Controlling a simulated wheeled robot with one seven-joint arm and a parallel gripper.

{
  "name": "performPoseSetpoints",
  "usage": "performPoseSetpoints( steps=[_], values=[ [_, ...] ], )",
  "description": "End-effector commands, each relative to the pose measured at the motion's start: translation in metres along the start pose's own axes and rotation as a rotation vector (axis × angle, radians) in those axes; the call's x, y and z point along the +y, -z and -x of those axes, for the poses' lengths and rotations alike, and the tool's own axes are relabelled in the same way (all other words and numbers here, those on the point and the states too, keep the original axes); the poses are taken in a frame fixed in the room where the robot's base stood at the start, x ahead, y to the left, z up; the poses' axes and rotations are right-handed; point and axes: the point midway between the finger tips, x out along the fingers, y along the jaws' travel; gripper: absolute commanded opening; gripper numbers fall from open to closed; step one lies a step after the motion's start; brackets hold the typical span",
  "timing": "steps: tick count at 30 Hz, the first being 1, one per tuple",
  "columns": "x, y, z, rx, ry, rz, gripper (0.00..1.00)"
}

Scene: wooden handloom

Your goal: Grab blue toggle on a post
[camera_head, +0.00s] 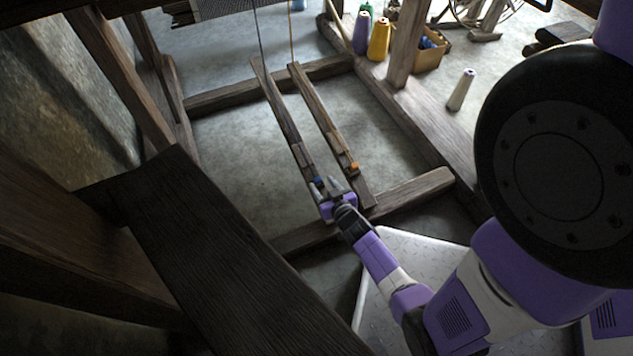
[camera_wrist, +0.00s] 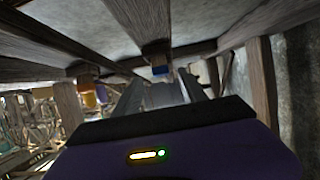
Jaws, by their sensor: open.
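The blue toggle (camera_head: 319,181) is a small block near the close end of the left of two long wooden treadle bars (camera_head: 287,120). In the wrist view the blue toggle (camera_wrist: 160,70) shows under a dark wooden beam, ahead of my gripper and between its two fingers. My gripper (camera_head: 326,186) is open, its grey fingertips close to the toggle. The fingers (camera_wrist: 160,82) hold nothing that I can see. Whether they touch the toggle cannot be told. An orange toggle (camera_head: 354,166) sits on the right bar.
Loom frame beams surround the bars, with a cross beam (camera_head: 420,195) close to my arm. A dark wide plank (camera_head: 230,250) lies at left. A purple spool (camera_head: 361,33), a yellow spool (camera_head: 379,40) and a pale cone (camera_head: 461,90) stand farther off. Bare floor lies between beams.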

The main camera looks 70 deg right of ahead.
Motion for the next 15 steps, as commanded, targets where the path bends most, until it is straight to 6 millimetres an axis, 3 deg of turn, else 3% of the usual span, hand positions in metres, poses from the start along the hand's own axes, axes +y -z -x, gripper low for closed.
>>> performPoseSetpoints(
  steps=[9, 15],
  values=[
    [-0.002, 0.001, -0.043, 0.002, -0.001, -0.001, 0.49],
    [-0.003, 0.003, -0.046, 0.001, 0.0, -0.001, 0.49]
  ],
)
